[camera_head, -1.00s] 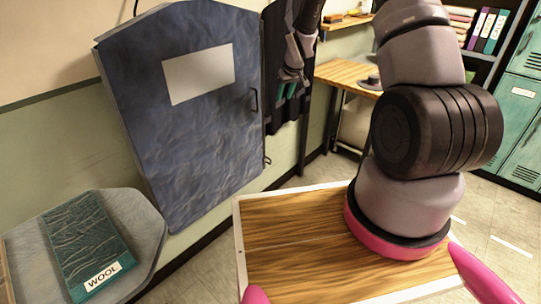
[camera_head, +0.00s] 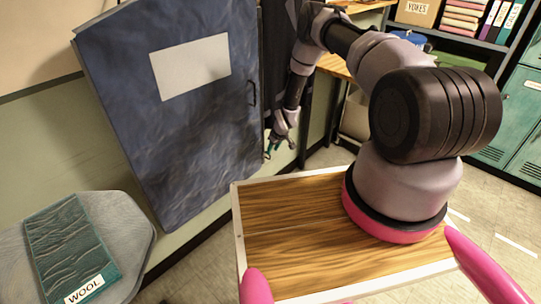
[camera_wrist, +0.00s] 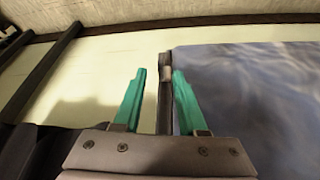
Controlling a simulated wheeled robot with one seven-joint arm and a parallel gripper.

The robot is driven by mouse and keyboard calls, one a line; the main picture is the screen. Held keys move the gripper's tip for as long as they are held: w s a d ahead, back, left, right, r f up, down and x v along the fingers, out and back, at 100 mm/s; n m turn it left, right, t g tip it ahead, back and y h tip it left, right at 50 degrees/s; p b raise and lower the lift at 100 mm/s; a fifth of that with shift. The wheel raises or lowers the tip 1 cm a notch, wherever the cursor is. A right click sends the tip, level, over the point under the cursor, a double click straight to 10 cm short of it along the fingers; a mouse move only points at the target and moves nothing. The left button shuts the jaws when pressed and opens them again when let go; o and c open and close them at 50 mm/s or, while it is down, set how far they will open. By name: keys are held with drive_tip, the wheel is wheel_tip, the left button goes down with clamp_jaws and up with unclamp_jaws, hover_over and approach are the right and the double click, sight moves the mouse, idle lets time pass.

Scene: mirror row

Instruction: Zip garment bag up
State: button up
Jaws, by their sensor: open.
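The blue garment bag (camera_head: 195,130) hangs upright against the wall at left, with a blank white panel (camera_head: 190,67) and a dark handle (camera_head: 252,93) on its right edge. My gripper (camera_head: 270,150) is low beside the bag's right edge, open, with green fingers. In the wrist view the fingers (camera_wrist: 153,85) stand on either side of a dark strip along the edge of the bag (camera_wrist: 250,95). Nothing is gripped.
A grey stand (camera_head: 125,225) bearing a green WOOL package (camera_head: 70,245) is at lower left. A wooden-topped surface (camera_head: 290,215) lies in front. Shelves with a YOKES box (camera_head: 418,10) and teal lockers (camera_head: 520,110) stand at right. Floor shows between them.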

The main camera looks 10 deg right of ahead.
drive_tip(key=x, duration=0.5)
drive_tip(key=shift+w+f, duration=0.1)
drive_tip(key=shift+f, duration=0.05)
clamp_jaws()
drive_tip(key=shift+d, duration=0.1)
idle(1.2)
